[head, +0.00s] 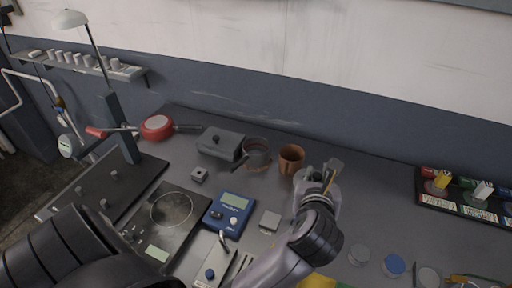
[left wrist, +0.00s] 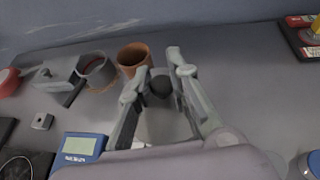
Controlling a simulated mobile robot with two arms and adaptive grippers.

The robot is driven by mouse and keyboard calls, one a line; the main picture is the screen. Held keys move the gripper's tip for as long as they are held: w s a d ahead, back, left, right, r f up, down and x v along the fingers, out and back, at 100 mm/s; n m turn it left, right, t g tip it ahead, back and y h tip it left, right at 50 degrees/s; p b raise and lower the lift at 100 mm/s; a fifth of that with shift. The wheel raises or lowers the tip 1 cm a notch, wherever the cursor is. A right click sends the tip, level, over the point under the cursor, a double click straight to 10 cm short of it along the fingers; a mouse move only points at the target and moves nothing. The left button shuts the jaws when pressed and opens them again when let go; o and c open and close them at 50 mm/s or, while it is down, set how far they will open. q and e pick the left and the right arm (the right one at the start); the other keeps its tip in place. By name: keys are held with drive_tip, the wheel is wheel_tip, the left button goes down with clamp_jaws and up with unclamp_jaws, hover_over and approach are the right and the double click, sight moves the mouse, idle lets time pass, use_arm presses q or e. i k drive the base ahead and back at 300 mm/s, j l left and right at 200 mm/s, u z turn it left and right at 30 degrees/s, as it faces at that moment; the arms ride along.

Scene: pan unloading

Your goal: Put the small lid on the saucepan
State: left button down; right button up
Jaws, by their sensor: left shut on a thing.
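My left gripper (head: 331,175) is above the middle of the bench, right of the brown cup. In the left wrist view its fingers (left wrist: 163,88) are closed around a dark round knob (left wrist: 160,86), apparently that of the small lid; the lid's disc is hard to make out against the grey bench. A grey open round pot (head: 257,153) stands left of the cup and also shows in the left wrist view (left wrist: 97,70). A red round pan (head: 157,127) with a dark handle lies farther left. I cannot tell which of these is the saucepan. My right gripper is not in view.
The brown cup (head: 291,159) stands between the pot and my gripper. A blue meter (head: 231,211) lies in front. A colourful tray (head: 465,204) is at right. Bench is clear between gripper and tray.

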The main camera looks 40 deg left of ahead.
sight(256, 146)
drive_tip(key=k+j, duration=0.1)
drive_tip(key=j, duration=0.55)
drive_tip(key=k+j+u, duration=0.15)
drive_tip(key=j, duration=0.45)
